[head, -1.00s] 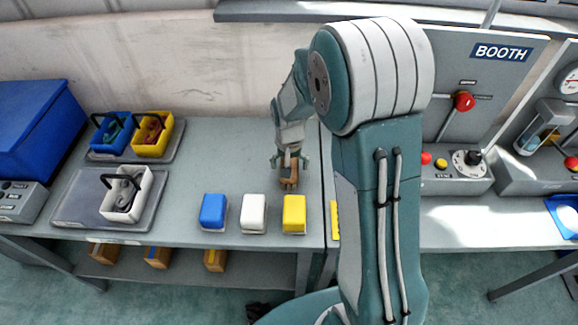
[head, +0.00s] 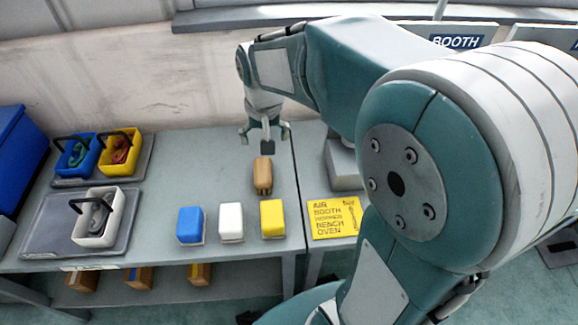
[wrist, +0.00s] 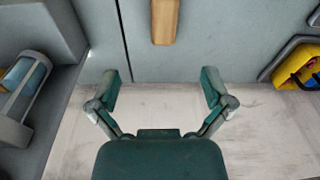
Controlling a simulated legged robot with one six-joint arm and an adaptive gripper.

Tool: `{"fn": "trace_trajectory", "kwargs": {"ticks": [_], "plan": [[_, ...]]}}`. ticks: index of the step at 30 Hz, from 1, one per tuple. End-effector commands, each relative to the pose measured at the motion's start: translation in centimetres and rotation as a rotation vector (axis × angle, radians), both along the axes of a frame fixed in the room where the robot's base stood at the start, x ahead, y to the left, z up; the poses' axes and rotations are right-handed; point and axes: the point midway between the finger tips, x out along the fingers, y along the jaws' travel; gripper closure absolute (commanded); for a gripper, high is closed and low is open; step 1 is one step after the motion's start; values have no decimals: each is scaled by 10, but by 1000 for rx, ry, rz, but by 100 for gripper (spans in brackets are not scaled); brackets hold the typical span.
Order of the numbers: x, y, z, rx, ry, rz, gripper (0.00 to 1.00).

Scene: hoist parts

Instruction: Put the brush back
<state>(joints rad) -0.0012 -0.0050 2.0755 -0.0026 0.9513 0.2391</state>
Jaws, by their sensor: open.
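The brush, as far as I can tell, is the brown wooden piece (head: 263,175) on the grey bench, behind the yellow block and near the bench's right edge. It also shows at the top of the wrist view (wrist: 165,20), beyond my fingertips. My gripper (head: 265,137) is above the back of the bench, behind the brush and apart from it. In the wrist view my gripper (wrist: 160,82) has its two fingers spread wide with nothing between them.
A blue block (head: 190,225), a white block (head: 230,222) and a yellow block (head: 272,218) stand in a row at the front. A grey tray (head: 50,235) with a white bin is at left. A yellow sign (head: 334,217) lies to the right. The wall is close behind my gripper.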

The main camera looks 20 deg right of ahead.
Motion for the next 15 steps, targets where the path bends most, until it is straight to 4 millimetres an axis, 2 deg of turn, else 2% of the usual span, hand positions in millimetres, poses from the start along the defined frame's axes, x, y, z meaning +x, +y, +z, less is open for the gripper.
{"fn": "trace_trajectory", "kwargs": {"ticks": [1,6,10,15], "plan": [[-14,0,13,-2,-35,16,0],[-57,0,41,-14,-134,78,0],[-91,0,55,-27,-208,125,0],[-133,0,62,-49,-303,183,0]]}}
